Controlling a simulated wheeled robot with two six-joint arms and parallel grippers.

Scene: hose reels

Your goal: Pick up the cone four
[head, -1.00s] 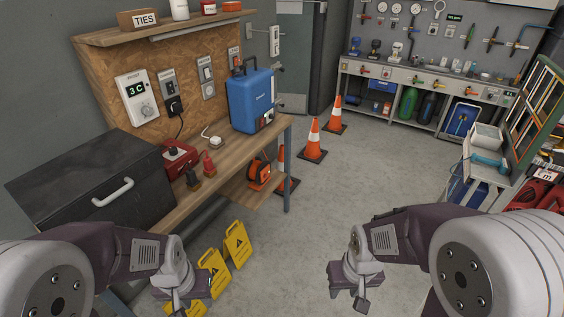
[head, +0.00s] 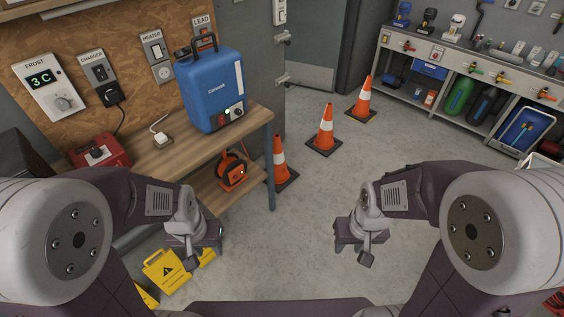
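Three orange cones with white bands and dark square bases stand upright on the floor in a slanting row. The nearest cone (head: 280,164) is beside the workbench leg, the middle cone (head: 325,132) is farther back, and the far cone (head: 364,100) is near the doorway. I cannot read any number on them, so I cannot tell which is cone four. My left gripper (head: 198,252) is open and empty, low at the left near the yellow signs. My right gripper (head: 357,252) is open and empty above bare floor. Both are well short of the cones.
A wooden workbench (head: 172,155) carrying a blue heater case (head: 211,92) stands at left, with an orange reel (head: 232,172) on its lower shelf. A grey bench (head: 463,62) is at back right. The central floor is clear.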

